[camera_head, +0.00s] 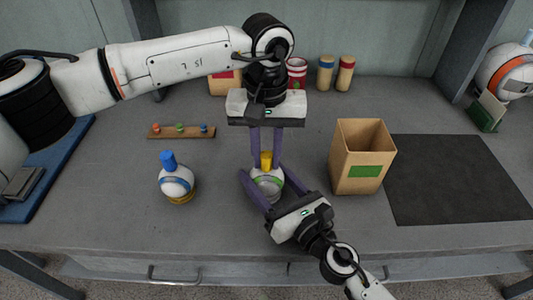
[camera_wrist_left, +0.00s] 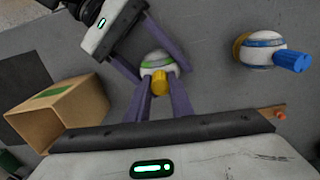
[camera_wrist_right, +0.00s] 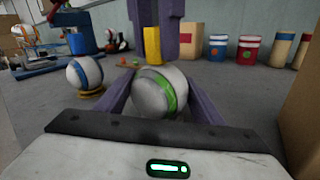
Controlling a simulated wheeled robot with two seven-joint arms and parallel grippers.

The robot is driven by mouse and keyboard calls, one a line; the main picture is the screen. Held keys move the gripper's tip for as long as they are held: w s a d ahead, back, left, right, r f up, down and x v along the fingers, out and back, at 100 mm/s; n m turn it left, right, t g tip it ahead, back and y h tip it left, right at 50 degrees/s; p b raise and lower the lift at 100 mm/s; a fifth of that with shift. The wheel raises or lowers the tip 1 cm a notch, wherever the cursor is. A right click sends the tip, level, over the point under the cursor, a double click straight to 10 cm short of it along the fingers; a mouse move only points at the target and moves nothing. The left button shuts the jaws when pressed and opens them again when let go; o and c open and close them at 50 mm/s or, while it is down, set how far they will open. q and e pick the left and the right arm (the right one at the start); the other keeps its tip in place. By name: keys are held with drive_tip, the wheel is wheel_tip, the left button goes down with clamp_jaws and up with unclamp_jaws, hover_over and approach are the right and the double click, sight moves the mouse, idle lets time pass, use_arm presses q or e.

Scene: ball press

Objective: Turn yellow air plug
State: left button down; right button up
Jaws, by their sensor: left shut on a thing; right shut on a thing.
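The yellow air plug (camera_head: 266,160) stands on top of a white ball with a green stripe (camera_head: 268,184). My left gripper (camera_head: 266,164) comes down from above and is shut on the yellow plug; the plug also shows between its fingers in the left wrist view (camera_wrist_left: 158,82). My right gripper (camera_head: 264,194) is shut around the green-striped ball from the front right. In the right wrist view the ball (camera_wrist_right: 155,92) sits between its purple fingers, with the yellow plug (camera_wrist_right: 152,45) above it. What lies under the ball is hidden.
A white ball with a blue plug (camera_head: 176,180) stands to the left on a yellow base. An open cardboard box (camera_head: 362,168) with a green label stands close on the right, beside a dark mat (camera_head: 455,180). A wooden strip with coloured pegs (camera_head: 181,134) and several canisters (camera_head: 326,72) stand farther back.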

sight(267, 155)
use_arm(q)
drive_tip(key=shift+d+r, duration=0.1)
drive_tip(key=shift+r, duration=0.2)
use_arm(e)
drive_tip(key=shift+s+f, duration=0.1)
drive_tip(key=shift+f, duration=0.45)
use_arm(q)
drive_tip(key=c, duration=1.6)
unclamp_jaws()
drive_tip(key=shift+o, duration=0.3)
drive_tip(key=shift+f, duration=0.1)
use_arm(e)
drive_tip(key=shift+r, duration=0.1)
drive_tip(key=shift+r, duration=0.25)
use_arm(q)
wheel_tip(267, 155, up, 12)
use_arm(e)
drive_tip(key=o, duration=1.6)
